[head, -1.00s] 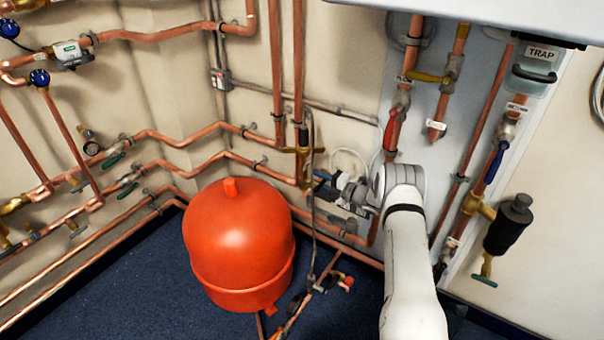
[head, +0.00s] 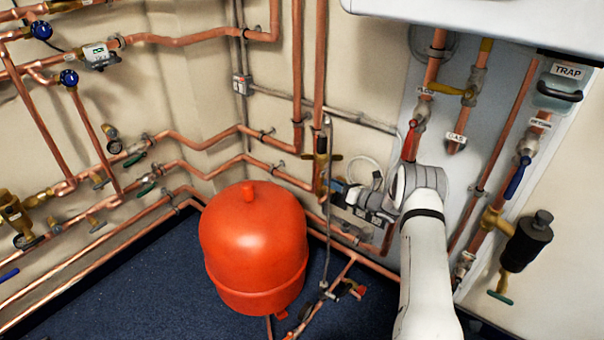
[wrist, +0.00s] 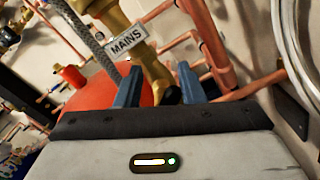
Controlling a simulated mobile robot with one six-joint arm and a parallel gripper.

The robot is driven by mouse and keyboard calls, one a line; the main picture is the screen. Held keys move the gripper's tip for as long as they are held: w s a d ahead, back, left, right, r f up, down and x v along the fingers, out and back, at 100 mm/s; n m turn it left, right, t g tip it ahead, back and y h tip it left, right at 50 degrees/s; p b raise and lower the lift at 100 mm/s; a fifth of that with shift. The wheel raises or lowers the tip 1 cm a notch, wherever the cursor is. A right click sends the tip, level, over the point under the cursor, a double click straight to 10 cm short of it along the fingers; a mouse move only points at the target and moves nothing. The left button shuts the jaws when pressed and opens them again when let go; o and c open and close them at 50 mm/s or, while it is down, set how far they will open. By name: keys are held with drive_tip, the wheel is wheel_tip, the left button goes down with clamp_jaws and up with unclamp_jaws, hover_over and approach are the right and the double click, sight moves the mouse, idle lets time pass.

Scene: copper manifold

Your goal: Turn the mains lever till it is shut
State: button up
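The MAINS tag (wrist: 124,38) hangs on a brass valve (wrist: 152,70) in the wrist view. My gripper (wrist: 158,68) has its two blue fingers apart, one on each side of the lower brass part. A dark rounded piece sits low between the fingers. I cannot tell if it is the mains lever, and no lever shows clearly. In the head view the brass valve (head: 321,162) is on an upright copper pipe behind the red vessel. My gripper (head: 338,187) is close on its right, its fingertips partly hidden. Contact cannot be told.
The red vessel (head: 253,240) stands on the blue floor left of my gripper. A grey hose (head: 328,220) hangs by the valve. Copper pipes run along the walls. To the right are a red lever (head: 410,140), a yellow lever (head: 448,89) and a blue lever (head: 517,177).

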drive_tip(key=n, duration=0.3)
drive_tip(key=s+n, duration=0.1)
drive_tip(key=n, duration=0.1)
drive_tip(key=shift+a+r+p, duration=0.15)
drive_tip(key=shift+a+p, duration=0.25)
drive_tip(key=p+v, duration=0.1)
drive_tip(key=v, duration=0.7)
drive_tip(key=s+a+r+n+g+p, duration=0.6)
drive_tip(key=s+a+r+n+g, duration=0.3)
drive_tip(key=a+r, duration=0.7)
drive_tip(key=s+r+n, duration=0.2)
drive_tip(key=s+r, duration=0.1)
drive_tip(key=s, duration=0.1)
drive_tip(key=shift+s+a+n+g+p, duration=0.35)
drive_tip(key=shift+s+a+n+g, duration=0.05)
drive_tip(key=shift+c, duration=0.5)
